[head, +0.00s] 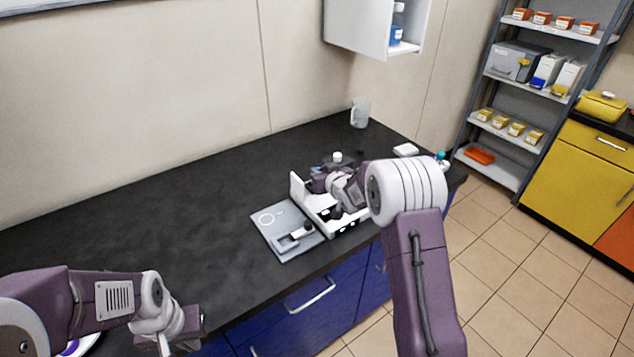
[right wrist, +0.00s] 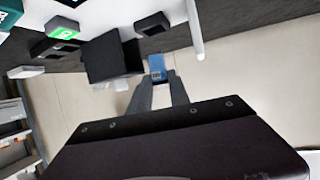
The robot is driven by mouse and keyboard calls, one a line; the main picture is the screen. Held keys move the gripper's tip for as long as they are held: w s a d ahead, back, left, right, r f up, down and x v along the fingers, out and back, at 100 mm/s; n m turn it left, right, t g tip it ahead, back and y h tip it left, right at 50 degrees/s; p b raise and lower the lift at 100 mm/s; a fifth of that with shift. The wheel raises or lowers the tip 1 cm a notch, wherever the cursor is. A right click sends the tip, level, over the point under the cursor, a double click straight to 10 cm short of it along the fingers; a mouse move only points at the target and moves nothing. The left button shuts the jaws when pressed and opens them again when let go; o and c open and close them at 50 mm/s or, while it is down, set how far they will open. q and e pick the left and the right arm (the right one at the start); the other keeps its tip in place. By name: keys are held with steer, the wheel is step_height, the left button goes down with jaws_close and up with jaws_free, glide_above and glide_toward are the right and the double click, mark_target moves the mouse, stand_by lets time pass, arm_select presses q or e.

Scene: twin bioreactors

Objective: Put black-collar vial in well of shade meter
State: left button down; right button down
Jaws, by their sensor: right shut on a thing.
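The white shade meter (head: 345,226) stands on the dark counter, with an upright white flap at its left side and dark parts on top. My right gripper (head: 318,181) is over its back part. In the right wrist view my right gripper (right wrist: 158,84) is shut on a small blue thing with a pale label, which seems to be the vial (right wrist: 157,65). Its collar cannot be made out, and the arm hides it in the head view. I cannot tell whether it touches the meter. My left gripper (head: 185,335) is low at the left, before the counter; its jaws are unclear.
A grey plate (head: 270,238) with a white ring and a small holder lies left of the meter. A white-capped item (head: 337,157) stands behind the gripper. A clear jug (head: 360,112) and white box (head: 405,150) are further back.

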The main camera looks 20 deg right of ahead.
steer(key=shift+w+a+f, duration=0.25)
steer(key=shift+w+f, duration=0.1)
steer(key=shift+w, duration=0.25)
steer(key=shift+w+a+f, duration=0.2)
steer(key=shift+w+f, duration=0.1)
steer(key=shift+w, duration=0.25)
step_height(320, 180, down, 4)
steer(key=shift+r, duration=0.2)
steer(key=shift+f, duration=0.25)
steer(key=shift+f, duration=0.15)
steer(key=c, duration=1.2)
jaws_free()
steer(key=shift+c, duration=0.2)
